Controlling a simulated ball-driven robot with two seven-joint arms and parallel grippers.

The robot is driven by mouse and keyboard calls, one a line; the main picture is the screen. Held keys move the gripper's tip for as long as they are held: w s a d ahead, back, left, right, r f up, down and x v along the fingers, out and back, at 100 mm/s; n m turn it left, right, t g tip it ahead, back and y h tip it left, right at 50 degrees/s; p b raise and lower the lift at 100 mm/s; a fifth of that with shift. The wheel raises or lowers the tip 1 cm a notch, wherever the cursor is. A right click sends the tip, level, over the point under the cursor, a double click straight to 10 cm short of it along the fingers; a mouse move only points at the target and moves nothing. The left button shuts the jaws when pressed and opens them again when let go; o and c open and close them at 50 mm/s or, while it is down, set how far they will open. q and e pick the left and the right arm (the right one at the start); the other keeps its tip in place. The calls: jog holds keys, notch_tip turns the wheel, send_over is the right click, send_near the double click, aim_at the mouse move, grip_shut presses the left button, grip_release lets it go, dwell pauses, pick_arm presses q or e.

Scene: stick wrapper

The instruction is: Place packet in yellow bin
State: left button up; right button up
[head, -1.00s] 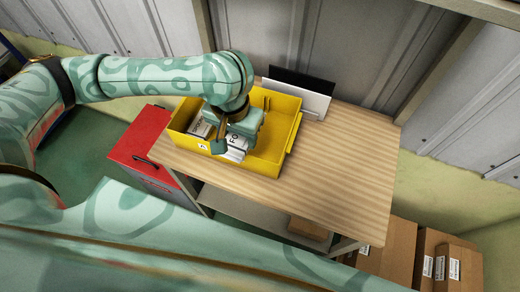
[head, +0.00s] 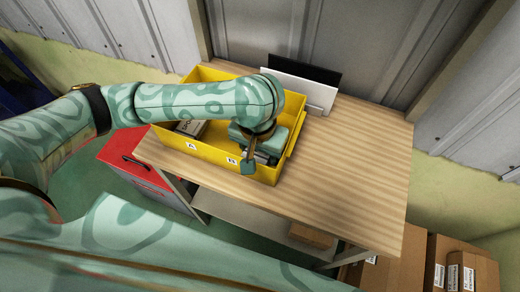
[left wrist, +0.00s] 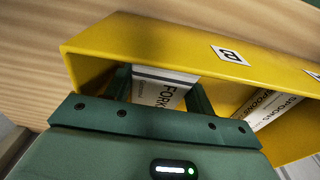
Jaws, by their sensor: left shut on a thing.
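The yellow bin (head: 205,151) stands on the wooden table. In the left wrist view the packet is within the bin's walls, near a corner. Whether it touches the bin floor cannot be seen. A second packet, marked "SPOONS" (left wrist: 270,107), lies in the bin, also in the head view (head: 190,128). My right gripper is not in view.
The wooden table (head: 350,160) is clear to the right of the bin. A white panel and a dark panel (head: 305,90) stand behind it. A red-topped cabinet (head: 128,155) is at the left. Cardboard boxes (head: 410,265) stand on the floor at the right.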

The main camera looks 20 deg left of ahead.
pick_arm(q)
jog(key=o, duration=1.2)
jog(key=shift+r, duration=0.3)
jog(key=r+p, duration=0.2)
jog(key=r, duration=0.1)
jog(key=r+p, duration=0.3)
jog(key=r, duration=0.1)
jog(key=s+r+p, duration=0.1)
jog(key=r+p, duration=0.2)
jog(key=r, duration=0.1)
jog(key=shift+a+r, duration=0.1)
jog(key=shift+r, duration=0.15)
